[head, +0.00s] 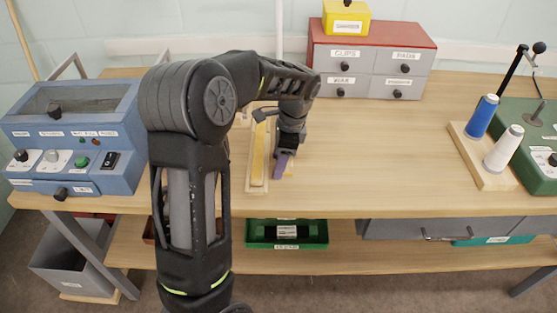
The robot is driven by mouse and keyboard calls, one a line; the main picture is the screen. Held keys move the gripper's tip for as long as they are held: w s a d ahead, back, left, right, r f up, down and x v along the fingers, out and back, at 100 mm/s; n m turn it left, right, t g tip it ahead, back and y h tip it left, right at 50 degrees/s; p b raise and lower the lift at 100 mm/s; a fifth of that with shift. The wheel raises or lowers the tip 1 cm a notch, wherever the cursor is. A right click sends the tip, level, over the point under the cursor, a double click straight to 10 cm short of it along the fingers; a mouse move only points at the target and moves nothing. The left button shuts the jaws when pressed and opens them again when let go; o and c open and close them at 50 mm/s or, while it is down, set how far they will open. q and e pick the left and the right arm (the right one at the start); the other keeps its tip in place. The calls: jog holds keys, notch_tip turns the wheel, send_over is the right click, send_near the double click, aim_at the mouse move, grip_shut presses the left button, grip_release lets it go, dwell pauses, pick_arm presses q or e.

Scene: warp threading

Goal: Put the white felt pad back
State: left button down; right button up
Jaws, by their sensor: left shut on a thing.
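My left gripper (286,152) points down over the middle of the table, just right of a long narrow wooden holder (249,178) with a yellowish strip (258,155) in it. It is shut on a small purple-grey piece (281,165), which shows below the fingers close to the tabletop. I cannot tell whether that piece touches the table. I cannot make out a white felt pad for sure; the gripper and arm hide part of this area. My right gripper is not in view.
A blue control box (75,135) stands at the left. A red-topped drawer cabinet (372,55) with a yellow box (346,20) is at the back. Blue and white spools (504,148) stand at the right. A green bin (258,235) sits on the lower shelf. The table's right-centre is clear.

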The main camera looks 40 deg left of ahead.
pick_arm(q)
jog(key=shift+s+d+f, duration=0.15)
jog(key=shift+s+f, duration=0.1)
jog(key=shift+f, duration=0.35)
jog(key=shift+c, duration=2.4)
grip_release()
jog(key=shift+f, duration=0.15)
jog(key=shift+r, duration=0.45)
jog(key=shift+w+r, duration=0.25)
jog(key=shift+r, duration=0.1)
jog(key=r, duration=0.5)
jog(key=w+d+r, duration=0.1)
jog(key=r, duration=0.1)
jog(key=shift+r, duration=0.25)
jog(key=shift+w+d+r+p, duration=0.15)
jog(key=shift+r+p, duration=0.5)
jog(key=shift+r, duration=0.45)
jog(key=shift+w+d+r+p, duration=0.15)
jog(key=shift+r+p, duration=0.5)
jog(key=shift+r, duration=0.45)
